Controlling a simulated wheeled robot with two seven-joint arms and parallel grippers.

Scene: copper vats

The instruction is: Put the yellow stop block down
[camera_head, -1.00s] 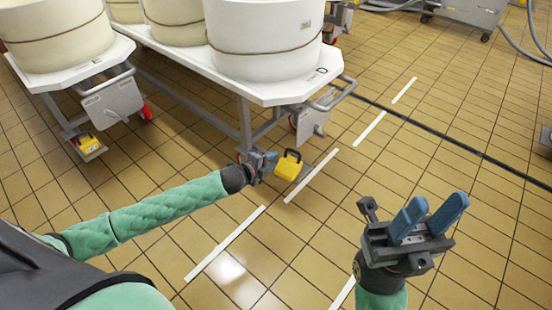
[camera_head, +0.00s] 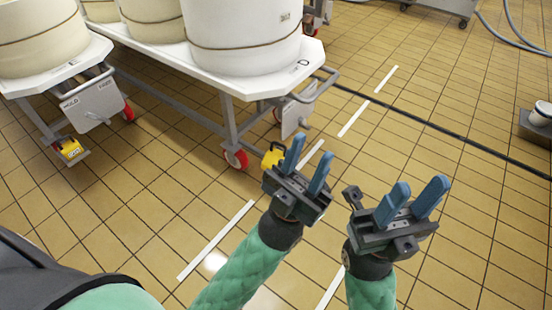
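The yellow stop block (camera_head: 271,157) stands on the tiled floor beside the red caster wheel of the middle trolley. It is partly hidden behind my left gripper. My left gripper (camera_head: 307,160) is raised in front of it, nearer the camera, with its two blue fingers apart and nothing between them. My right gripper (camera_head: 419,186) is to the right of it, also with blue fingers apart and empty. A second yellow block (camera_head: 69,150) sits on a small plate low at the left trolley.
The white trolley top (camera_head: 262,86) carries large pale vats (camera_head: 242,40). Its red caster wheel (camera_head: 236,159) and push handle (camera_head: 318,84) stick out near the block. White floor strips (camera_head: 216,240) and a dark floor channel (camera_head: 440,130) cross the tiles. Open floor lies to the right.

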